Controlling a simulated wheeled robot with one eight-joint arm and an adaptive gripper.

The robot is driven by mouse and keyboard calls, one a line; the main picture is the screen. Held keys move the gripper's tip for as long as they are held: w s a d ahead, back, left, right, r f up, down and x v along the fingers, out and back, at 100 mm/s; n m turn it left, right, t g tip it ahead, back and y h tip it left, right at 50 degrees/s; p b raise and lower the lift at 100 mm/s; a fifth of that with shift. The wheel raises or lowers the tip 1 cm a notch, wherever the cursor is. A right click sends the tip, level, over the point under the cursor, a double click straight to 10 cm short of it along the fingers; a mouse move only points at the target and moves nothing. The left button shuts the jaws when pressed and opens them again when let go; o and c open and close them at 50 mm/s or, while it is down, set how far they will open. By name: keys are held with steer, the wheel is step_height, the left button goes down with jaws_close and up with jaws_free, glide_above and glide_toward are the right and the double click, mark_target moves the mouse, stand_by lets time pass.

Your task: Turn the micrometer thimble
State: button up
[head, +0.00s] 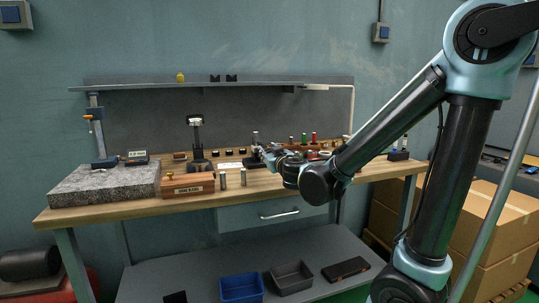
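I cannot pick out the micrometer or its thimble for certain at this size. My gripper (265,153) reaches in from the right, low over the middle of the wooden bench (300,183). Its fingers point left, beside a small dark block-like item (252,161) with a short grey upright part above it. Whether they touch that item cannot be told. The fingers are too small and too overlapped to show whether they are open or shut. My wrist hides part of the bench behind it.
A granite plate (100,187), a wooden box (188,187), a dark stand (197,143) and two small metal cylinders (243,177) stand on the bench. Red and green-topped items (304,139) are behind my wrist. A shelf (150,87) runs above; a drawer (265,215) hangs below.

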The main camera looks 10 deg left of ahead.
jaws_close()
steer(key=shift+n, duration=0.4)
steer(key=n, duration=0.6)
steer(key=shift+n, duration=0.3)
steer(key=n, duration=0.4)
steer(key=shift+n, duration=0.3)
steer(key=n, duration=0.4)
steer(key=shift+n, duration=0.3)
steer(key=shift+d, duration=0.1)
